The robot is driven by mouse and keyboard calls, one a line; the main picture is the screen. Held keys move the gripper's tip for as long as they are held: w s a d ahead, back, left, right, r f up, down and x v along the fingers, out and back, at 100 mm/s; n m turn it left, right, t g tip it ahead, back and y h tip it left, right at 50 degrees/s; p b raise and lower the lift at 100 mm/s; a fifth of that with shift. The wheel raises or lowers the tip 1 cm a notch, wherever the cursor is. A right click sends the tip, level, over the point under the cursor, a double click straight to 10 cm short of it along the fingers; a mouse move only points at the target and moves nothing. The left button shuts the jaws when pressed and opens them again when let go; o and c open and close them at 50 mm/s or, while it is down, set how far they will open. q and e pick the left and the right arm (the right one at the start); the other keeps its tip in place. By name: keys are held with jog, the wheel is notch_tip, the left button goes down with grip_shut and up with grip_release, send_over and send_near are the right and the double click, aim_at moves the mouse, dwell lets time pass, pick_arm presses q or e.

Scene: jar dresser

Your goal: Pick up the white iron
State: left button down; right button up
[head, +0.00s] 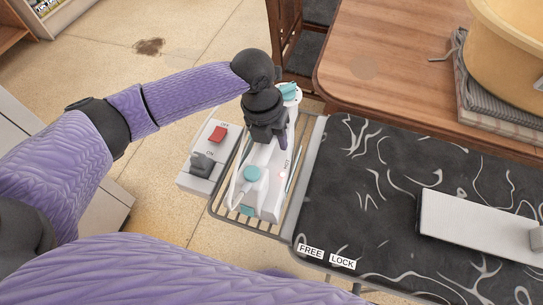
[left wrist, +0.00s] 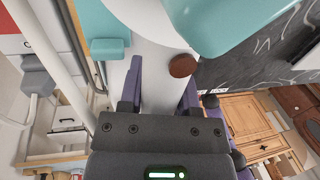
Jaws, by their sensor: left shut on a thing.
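The white iron (head: 265,178) with teal parts rests on the wire rack at the left end of the ironing board, seen in the head view. My left gripper (head: 268,140) comes down on it from above and is shut on its upper white part. In the left wrist view, the two purple fingers of my left gripper (left wrist: 160,92) stand on either side of the iron's white body (left wrist: 155,55). The gripper hides part of the iron in the head view. My right gripper is not in view.
The ironing board (head: 375,200) has a dark patterned cover and a white sleeve board (head: 480,225). A switch box (head: 207,150) with a red switch sits left of the rack. A wooden table (head: 390,75) holds folded cloth (head: 490,115) and a tan basin (head: 510,40).

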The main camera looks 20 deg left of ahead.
pick_arm(q)
jog(key=shift+w+r, duration=0.1)
dwell(0.5)
notch_tip(320, 180, up, 10)
jog(key=p, duration=0.2)
jog(key=shift+p, duration=0.4)
jog(key=c, duration=0.9)
grip_release()
jog(key=shift+c, duration=0.2)
grip_shut()
